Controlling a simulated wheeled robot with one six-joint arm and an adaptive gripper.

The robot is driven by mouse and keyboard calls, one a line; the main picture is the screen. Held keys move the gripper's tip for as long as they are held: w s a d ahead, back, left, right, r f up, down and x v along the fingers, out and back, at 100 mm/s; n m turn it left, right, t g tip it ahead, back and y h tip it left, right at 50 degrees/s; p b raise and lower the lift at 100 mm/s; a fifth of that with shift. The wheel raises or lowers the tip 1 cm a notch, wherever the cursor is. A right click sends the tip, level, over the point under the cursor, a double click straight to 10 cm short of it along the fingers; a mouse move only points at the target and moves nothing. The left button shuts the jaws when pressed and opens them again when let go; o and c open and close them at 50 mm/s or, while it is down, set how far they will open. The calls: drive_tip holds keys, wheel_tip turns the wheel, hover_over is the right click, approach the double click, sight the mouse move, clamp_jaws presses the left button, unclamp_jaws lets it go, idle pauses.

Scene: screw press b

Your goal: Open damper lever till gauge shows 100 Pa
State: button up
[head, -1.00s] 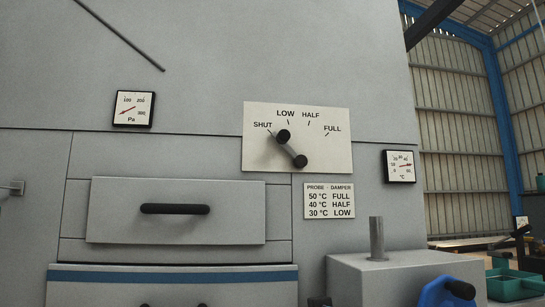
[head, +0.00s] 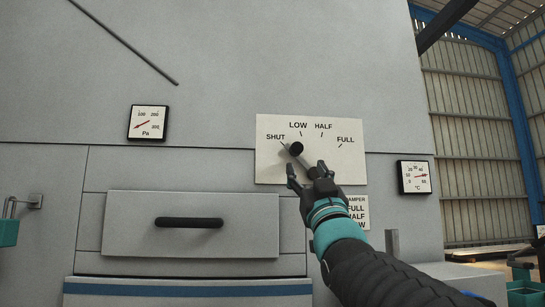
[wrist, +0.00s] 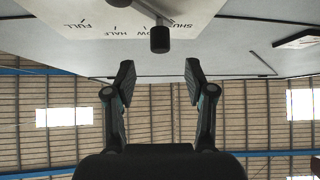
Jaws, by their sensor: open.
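The damper lever (head: 296,149) is a grey arm with a black knob on a white dial plate (head: 348,160) marked SHUT, LOW, HALF and FULL. It points up-left, near the SHUT mark. My gripper (head: 307,172) is open in front of the plate, just below the knob, and partly hides the lever's pivot end. In the wrist view, upside down, the knob (wrist: 160,40) lies ahead of the open fingertips (wrist: 157,78), between their lines and apart from them. The Pa gauge (head: 149,122) is at the upper left; its red needle points down-left, below the 100 mark.
A °C gauge (head: 414,177) is to the right of the plate. A probe-damper table (head: 358,222) is partly hidden by my arm. A drawer front with a black handle (head: 189,222) is at the lower left.

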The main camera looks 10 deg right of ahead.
sight(298, 153)
drive_tip(key=p+x, duration=0.2)
drive_tip(key=x, duration=0.7)
drive_tip(key=shift+w+r+p, duration=0.1)
drive_tip(key=shift+w+p, duration=0.15)
drive_tip(key=shift+p, duration=0.1)
clamp_jaws()
